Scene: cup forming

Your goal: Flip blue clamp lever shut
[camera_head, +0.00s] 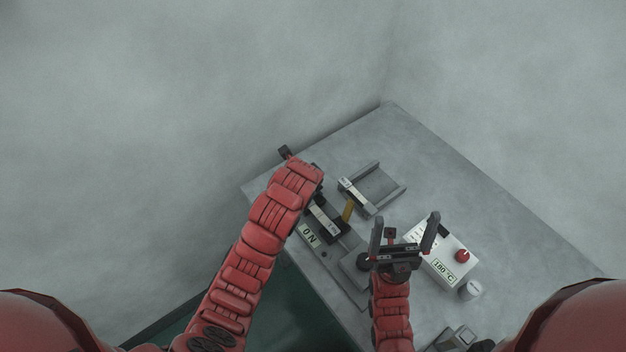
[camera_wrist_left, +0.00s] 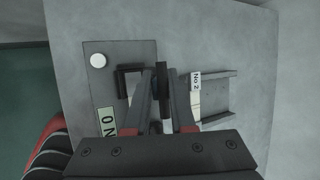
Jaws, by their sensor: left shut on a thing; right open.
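No clearly blue lever shows in either view. In the left wrist view my left gripper (camera_wrist_left: 162,78) is shut on a dark upright bar (camera_wrist_left: 163,70) that rises between its fingertips; whether this bar is the clamp lever I cannot tell. The bar stands over a grey base plate (camera_wrist_left: 105,80) with a dark bracket on it. In the head view the base plate (camera_head: 345,280) lies under and beside my left arm, which hides the left fingers and most of the clamp. My right gripper (camera_head: 406,228) is open and empty, fingers spread, above the front of the table.
A U-shaped grey holder (camera_head: 375,187) marked No 2 lies behind the base plate. A yellow-brown piece (camera_head: 348,210) lies between them. A white control box (camera_head: 440,262) with a red knob (camera_head: 462,256) and 180 °C display stands right of the right gripper. The table's right (camera_head: 510,235) is clear.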

